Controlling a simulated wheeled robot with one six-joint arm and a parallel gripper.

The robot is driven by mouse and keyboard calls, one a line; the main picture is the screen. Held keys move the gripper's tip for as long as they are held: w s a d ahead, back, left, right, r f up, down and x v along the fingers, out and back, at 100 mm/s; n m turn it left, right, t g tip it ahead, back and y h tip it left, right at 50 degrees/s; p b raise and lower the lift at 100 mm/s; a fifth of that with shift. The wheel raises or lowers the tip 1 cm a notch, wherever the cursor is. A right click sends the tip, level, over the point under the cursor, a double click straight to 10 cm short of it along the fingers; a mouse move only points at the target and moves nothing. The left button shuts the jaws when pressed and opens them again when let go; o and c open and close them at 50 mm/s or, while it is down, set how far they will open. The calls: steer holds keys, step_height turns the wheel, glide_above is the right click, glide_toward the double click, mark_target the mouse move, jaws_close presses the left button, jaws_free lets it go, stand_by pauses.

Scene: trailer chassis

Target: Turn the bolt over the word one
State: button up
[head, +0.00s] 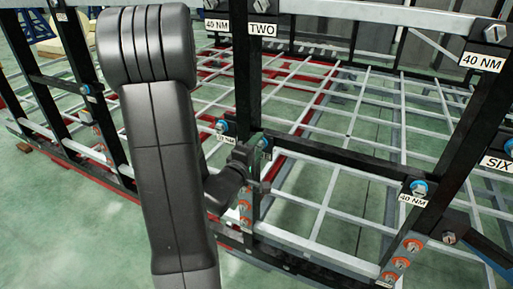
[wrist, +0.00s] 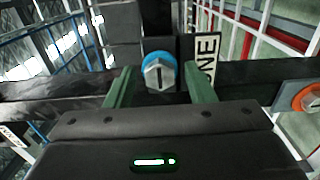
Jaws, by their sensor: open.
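In the wrist view a grey hex bolt (wrist: 158,73) with a blue collar sits on a black frame beam. A white label reading ONE (wrist: 207,56), turned on its side, is just right of it. My gripper (wrist: 160,82) is open, with one green finger on each side of the bolt head. Gaps seem to show between the fingers and the bolt; contact cannot be told. In the head view my gripper (head: 252,148) is at the black upright below the TWO label (head: 263,31). The bolt and the ONE label are not clearly visible there.
Another blue-collared bolt (head: 222,126) is just left of my gripper. A bolt (head: 419,187) with a 40 NM label is to the right. Orange-collared bolts (head: 245,205) lie below my gripper, and one (wrist: 305,97) is at the wrist view's right. Black beams surround my gripper closely.

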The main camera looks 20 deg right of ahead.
steer(key=c, duration=1)
steer(key=shift+f+b, duration=0.1)
steer(key=shift+b, duration=0.2)
